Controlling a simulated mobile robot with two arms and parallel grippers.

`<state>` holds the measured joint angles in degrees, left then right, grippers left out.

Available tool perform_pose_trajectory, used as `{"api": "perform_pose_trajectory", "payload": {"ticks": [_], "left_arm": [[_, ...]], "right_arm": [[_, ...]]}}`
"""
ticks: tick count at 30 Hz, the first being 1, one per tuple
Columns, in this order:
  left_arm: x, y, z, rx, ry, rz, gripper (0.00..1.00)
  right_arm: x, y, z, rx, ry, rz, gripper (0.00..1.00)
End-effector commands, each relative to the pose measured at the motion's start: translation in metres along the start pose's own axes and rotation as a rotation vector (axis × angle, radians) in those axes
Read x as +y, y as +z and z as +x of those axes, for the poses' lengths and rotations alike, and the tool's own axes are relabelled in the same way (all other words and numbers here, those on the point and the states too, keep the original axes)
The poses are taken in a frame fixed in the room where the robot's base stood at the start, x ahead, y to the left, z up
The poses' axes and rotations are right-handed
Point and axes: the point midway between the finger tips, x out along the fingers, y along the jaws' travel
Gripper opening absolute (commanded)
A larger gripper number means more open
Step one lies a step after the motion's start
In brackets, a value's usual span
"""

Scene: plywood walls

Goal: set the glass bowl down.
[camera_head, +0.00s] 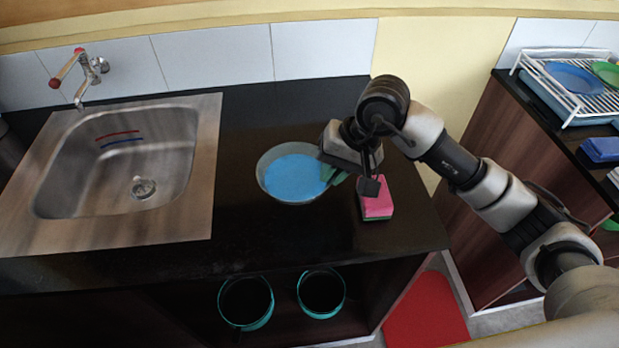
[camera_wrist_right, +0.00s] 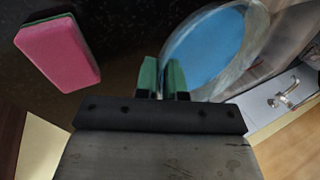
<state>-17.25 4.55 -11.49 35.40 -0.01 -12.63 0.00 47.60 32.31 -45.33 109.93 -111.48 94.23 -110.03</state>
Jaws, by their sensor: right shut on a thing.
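The glass bowl (camera_head: 270,163), clear with a blue inside, is at the middle of the black counter, to the right of the sink. My right gripper (camera_head: 335,176) has its green fingertips shut on the bowl's right rim. In the right wrist view the green fingers (camera_wrist_right: 162,75) meet the near edge of the bowl (camera_wrist_right: 212,50). The bowl looks roughly level. I cannot tell whether its base touches the counter. My left gripper is not in view.
A pink sponge (camera_head: 376,205) lies on the counter (camera_head: 240,230) just right of the bowl; it also shows in the right wrist view (camera_wrist_right: 58,52). A steel sink (camera_head: 130,195) is at left. Counter in front of the bowl is clear. A dish rack (camera_head: 565,85) stands at far right.

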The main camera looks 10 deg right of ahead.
Motion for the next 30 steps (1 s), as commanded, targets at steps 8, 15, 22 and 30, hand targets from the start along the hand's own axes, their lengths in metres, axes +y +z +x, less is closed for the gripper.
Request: {"api": "perform_pose_trajectory", "payload": {"ticks": [8, 15, 22, 30], "left_arm": [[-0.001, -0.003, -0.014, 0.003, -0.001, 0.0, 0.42], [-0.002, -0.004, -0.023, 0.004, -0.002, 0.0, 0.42], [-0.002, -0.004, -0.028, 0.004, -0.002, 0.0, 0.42], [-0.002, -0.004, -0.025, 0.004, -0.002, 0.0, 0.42]], "right_arm": [[-0.028, -0.01, 0.037, 0.0, -0.004, -0.001, 0.0], [-0.022, -0.009, 0.059, -0.004, -0.001, 0.003, 0.0], [-0.014, -0.01, 0.078, 0.001, -0.004, -0.002, 0.0], [-0.013, -0.011, 0.079, 0.003, -0.003, -0.002, 0.0]]}}
